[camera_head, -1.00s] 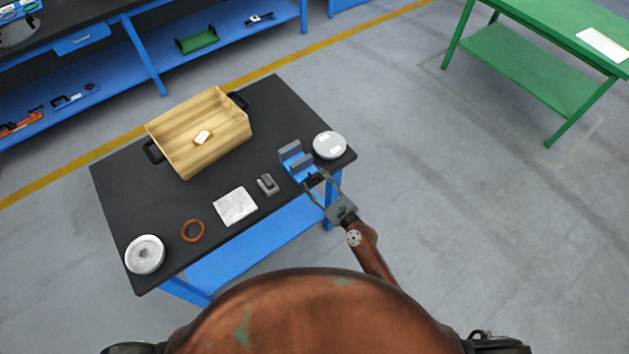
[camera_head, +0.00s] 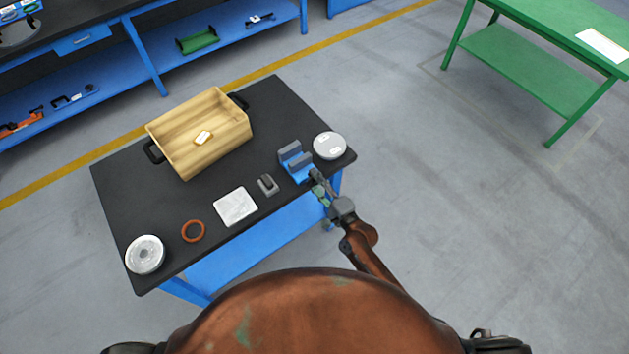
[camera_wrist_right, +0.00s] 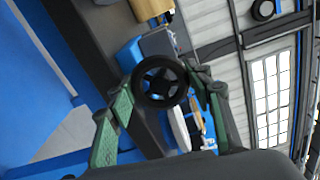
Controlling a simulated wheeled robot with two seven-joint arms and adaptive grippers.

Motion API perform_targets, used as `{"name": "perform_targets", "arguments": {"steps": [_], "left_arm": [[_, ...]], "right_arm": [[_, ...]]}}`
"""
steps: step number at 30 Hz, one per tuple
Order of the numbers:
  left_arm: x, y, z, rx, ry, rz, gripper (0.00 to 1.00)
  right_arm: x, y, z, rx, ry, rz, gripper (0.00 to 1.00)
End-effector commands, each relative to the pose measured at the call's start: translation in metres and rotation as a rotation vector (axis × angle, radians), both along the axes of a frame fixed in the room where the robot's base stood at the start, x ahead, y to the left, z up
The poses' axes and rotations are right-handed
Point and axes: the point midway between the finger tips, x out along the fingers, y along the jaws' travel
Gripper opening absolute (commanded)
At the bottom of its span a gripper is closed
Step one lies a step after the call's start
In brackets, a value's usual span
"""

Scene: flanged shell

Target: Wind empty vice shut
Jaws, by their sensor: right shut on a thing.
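The blue vice (camera_head: 297,168) with grey jaws stands at the right front edge of the black table. A gap shows between its jaws, with nothing in it. Its black handwheel (camera_wrist_right: 160,82) shows in the right wrist view; in the head view my gripper largely hides it. My right gripper (camera_head: 319,184) is at the front of the vice, shut on the handwheel. In the right wrist view its green fingers (camera_wrist_right: 158,105) stand either side of the wheel. My left gripper is not in view.
The table (camera_head: 122,196) also bears a wooden crate (camera_head: 184,157), a round grey tin (camera_head: 329,145) beside the vice, a small grey block (camera_head: 267,185), a white pad (camera_head: 236,207), an orange ring (camera_head: 193,231) and a white reel (camera_head: 145,254). Floor to the right is clear.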

Motion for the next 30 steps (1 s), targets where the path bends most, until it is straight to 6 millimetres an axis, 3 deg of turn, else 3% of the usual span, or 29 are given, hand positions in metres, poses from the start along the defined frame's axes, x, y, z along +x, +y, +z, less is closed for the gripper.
{"name": "perform_targets", "arguments": {"steps": [30], "left_arm": [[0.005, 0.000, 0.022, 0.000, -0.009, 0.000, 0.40]], "right_arm": [[-0.001, 0.001, -0.001, -0.780, -0.564, 0.002, 0.22]]}}
